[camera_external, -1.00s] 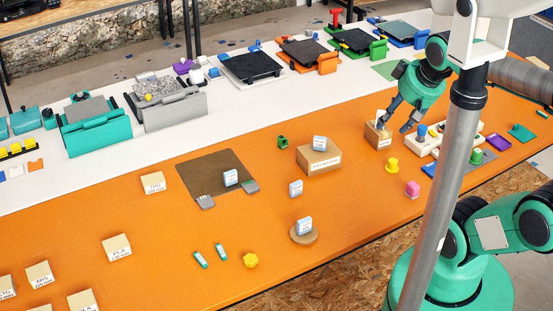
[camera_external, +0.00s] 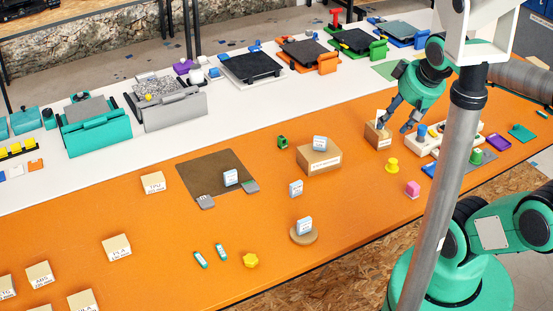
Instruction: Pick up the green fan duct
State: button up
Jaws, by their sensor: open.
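A small green part with a dark opening, which looks like the green fan duct (camera_external: 283,142), stands on the orange table left of the labelled cardboard block. My gripper (camera_external: 395,127) is open and points down above the table on the right, beside a small brown box. It is well to the right of the green part and apart from it. Another green piece (camera_external: 476,157), knob-shaped, stands farther right near the grey pad.
A cardboard block (camera_external: 320,160) with a white tag on top stands between the green part and my gripper. The small brown box (camera_external: 372,136) is close to my fingers. A white tray (camera_external: 425,150) with several parts lies to the right. A brown mat (camera_external: 205,172) lies left.

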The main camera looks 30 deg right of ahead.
jog(key=shift+o, duration=0.3)
dwell(0.5)
jog(key=w+f+p, duration=0.1)
jog(key=w+f, duration=0.1)
jog(key=w, duration=1.4)
jog(key=w+f+p, duration=0.2)
jog(key=w+f, duration=0.1)
jog(key=w, duration=1.3)
jog(key=w+d+f+p, duration=0.1)
jog(key=w+d+f, duration=0.1)
jog(key=w+f, duration=0.9)
jog(key=w+d+f+g, duration=0.1)
jog(key=w+d+f, duration=0.2)
jog(key=w+f, duration=0.9)
notch_tip(320, 180, down, 6)
jog(key=shift+r+n+p, duration=0.15)
jog(key=shift+n+p, duration=0.2)
jog(key=shift+n, duration=0.05)
jog(key=shift+w, duration=0.1)
